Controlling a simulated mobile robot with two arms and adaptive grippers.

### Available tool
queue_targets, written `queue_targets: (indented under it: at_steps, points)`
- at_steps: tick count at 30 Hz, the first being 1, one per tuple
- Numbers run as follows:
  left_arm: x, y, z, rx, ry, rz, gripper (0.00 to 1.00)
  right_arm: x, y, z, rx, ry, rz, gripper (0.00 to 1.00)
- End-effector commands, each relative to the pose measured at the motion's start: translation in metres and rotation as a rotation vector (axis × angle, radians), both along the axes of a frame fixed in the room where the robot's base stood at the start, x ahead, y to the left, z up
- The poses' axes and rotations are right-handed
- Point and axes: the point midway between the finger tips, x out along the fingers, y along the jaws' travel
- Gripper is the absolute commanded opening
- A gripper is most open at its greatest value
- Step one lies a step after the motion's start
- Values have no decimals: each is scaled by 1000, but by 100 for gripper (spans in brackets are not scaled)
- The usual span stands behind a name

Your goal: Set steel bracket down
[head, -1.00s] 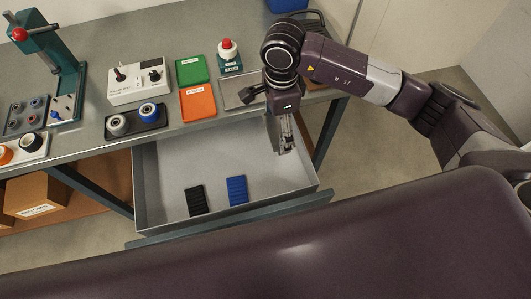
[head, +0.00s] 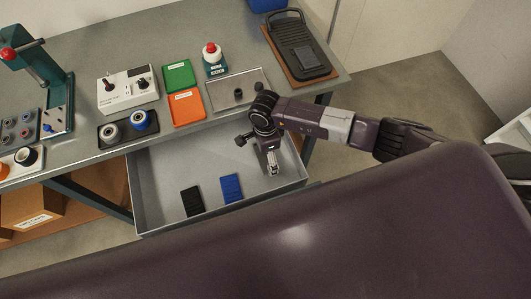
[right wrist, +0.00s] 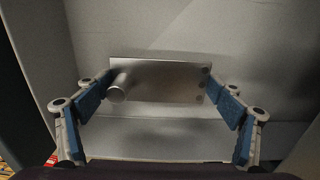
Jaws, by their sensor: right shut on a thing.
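The steel bracket (right wrist: 155,82) shows in the right wrist view as a flat grey metal plate with a round stub on its left and small holes at its right end. My right gripper (head: 272,170) is shut on it, with the blue-padded fingers at the plate's two ends. The gripper points down into the right part of the open grey drawer (head: 163,174). In the head view the bracket is mostly hidden by the gripper. I cannot tell whether it touches the drawer floor. My left gripper is out of view.
A black ribbed block (head: 192,201) and a blue one (head: 231,188) lie in the drawer, left of the gripper. Above, the bench holds a metal tray (head: 226,87), an orange tray (head: 187,109) and a green tray (head: 179,76). The drawer floor between blue block and gripper is bare.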

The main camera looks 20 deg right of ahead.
Motion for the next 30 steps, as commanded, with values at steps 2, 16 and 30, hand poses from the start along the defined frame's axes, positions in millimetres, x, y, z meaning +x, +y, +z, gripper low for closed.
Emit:
queue_targets:
  at_steps: [2, 16, 30]
  points:
    - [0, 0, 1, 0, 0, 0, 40, 1, 1, -2, 3, -3, 0, 45]
    - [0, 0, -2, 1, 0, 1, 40, 0, 0, -5, 1, -1, 0, 100]
    - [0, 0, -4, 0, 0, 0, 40, 2, 0, 9, 1, -5, 1, 100]
